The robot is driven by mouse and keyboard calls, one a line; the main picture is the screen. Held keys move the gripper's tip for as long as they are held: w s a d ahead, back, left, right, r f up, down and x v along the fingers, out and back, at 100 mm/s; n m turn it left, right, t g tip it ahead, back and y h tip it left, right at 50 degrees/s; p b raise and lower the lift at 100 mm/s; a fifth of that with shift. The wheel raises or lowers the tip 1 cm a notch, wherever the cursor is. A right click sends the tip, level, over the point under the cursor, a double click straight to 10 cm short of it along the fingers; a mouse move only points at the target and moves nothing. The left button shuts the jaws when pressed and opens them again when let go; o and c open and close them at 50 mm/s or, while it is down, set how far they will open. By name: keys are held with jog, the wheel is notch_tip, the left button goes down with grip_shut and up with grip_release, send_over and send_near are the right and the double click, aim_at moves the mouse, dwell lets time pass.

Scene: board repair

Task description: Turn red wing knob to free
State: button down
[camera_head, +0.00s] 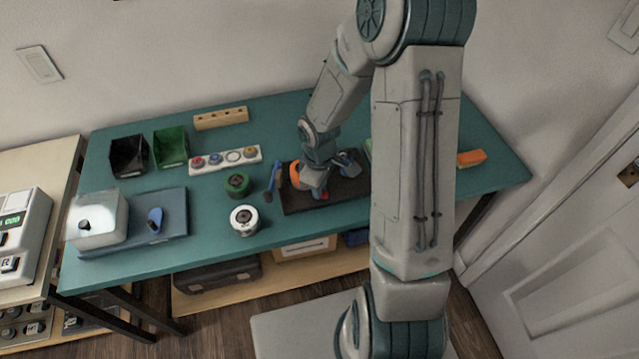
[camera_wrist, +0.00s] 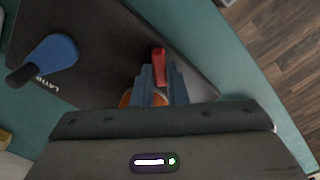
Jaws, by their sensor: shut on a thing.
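The red wing knob (camera_wrist: 159,62) shows in the wrist view as a narrow upright red wing at the middle of the picture. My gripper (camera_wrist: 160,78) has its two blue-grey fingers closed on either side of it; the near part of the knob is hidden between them. An orange rounded part (camera_wrist: 126,99) shows partly behind the fingers. The knob is over the dark board (camera_wrist: 100,75), which has white lettering. In the head view my arm reaches down to the dark board (camera_head: 293,206), and the knob cannot be made out clearly there.

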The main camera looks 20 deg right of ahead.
jog(key=n+p, duration=0.1)
jog(key=n, duration=0.3)
jog(key=shift+s+r+n+p, duration=0.1)
jog(key=shift+n+p, duration=0.2)
jog(key=shift+p, duration=0.1)
jog(key=shift+n+p, duration=0.75)
jog(key=shift+n, duration=1.05)
jog(key=c, duration=1.4)
grip_release()
jog(key=shift+c, duration=0.2)
notch_tip(320, 180, up, 14)
jog(key=p, duration=0.2)
jog(key=shift+s, duration=0.1)
